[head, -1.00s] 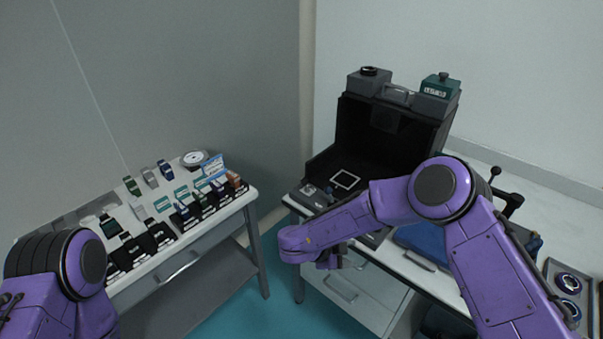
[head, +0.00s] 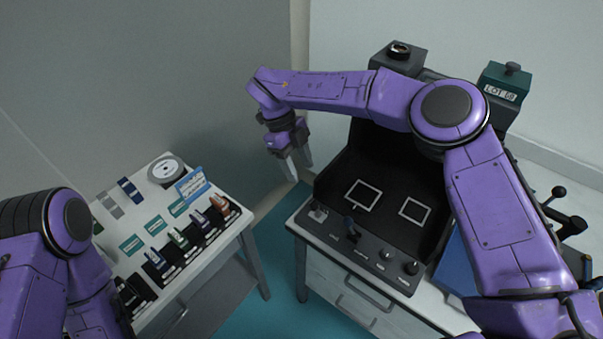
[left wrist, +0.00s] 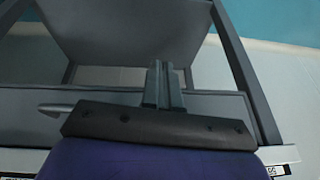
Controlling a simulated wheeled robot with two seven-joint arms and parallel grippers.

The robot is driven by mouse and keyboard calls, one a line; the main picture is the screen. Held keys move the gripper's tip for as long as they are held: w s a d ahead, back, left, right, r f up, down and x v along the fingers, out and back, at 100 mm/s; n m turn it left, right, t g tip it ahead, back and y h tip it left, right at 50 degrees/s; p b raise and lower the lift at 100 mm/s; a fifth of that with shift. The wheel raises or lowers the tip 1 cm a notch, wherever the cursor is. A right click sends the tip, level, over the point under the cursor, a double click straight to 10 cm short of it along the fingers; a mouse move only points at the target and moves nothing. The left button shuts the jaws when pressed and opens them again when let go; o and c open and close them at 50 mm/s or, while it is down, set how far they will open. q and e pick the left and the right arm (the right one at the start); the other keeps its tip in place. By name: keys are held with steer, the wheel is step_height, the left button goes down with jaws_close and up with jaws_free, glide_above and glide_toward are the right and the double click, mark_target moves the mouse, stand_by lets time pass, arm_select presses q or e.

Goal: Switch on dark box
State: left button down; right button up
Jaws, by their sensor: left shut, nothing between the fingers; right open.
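The dark box (head: 328,190) stands open-fronted on the right table, with two white-outlined squares on its floor. Its sloped front panel (head: 336,238) carries a switch at the left (head: 318,213), a dark blue-tipped lever (head: 350,228) and knobs at the right (head: 410,268). My right gripper (head: 300,172) is open and empty, pointing down beside the box's upper left, apart from it. My left gripper is shut and empty in the left wrist view (left wrist: 162,85), over a grey table frame. In the head view its fingers are out of sight.
The left table (head: 135,205) holds a round dial (head: 166,170), a blue card (head: 193,185) and several small coloured items on dark stands. A grey box (head: 398,58) and a green "LOT" box (head: 503,88) sit atop the dark box. A floor gap separates the tables.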

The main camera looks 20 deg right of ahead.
mark_target(312, 201)
steer(key=s+f, duration=0.1)
steer(key=f, duration=0.1)
steer(key=s+d+f+p, duration=0.1)
steer(key=s+f, duration=0.1)
steer(key=s+d+f+p, duration=0.1)
steer(key=s+f, duration=0.1)
steer(key=shift+f, duration=0.15)
steer(key=f, duration=0.1)
steer(key=w+f, duration=0.1)
steer(key=f, duration=0.1)
steer(key=shift+w+d+p, duration=0.1)
steer(key=shift+w+p, duration=0.15)
steer(key=shift+p, duration=0.15)
steer(key=shift+s+r, duration=0.1)
steer(key=shift+s, duration=0.1)
steer(key=shift+s+r, duration=0.15)
steer(key=shift+s, duration=0.05)
steer(key=c, duration=0.5)
jaws_close()
arm_select(q)
steer(key=r, duration=0.3)
steer(key=shift+s, duration=0.35)
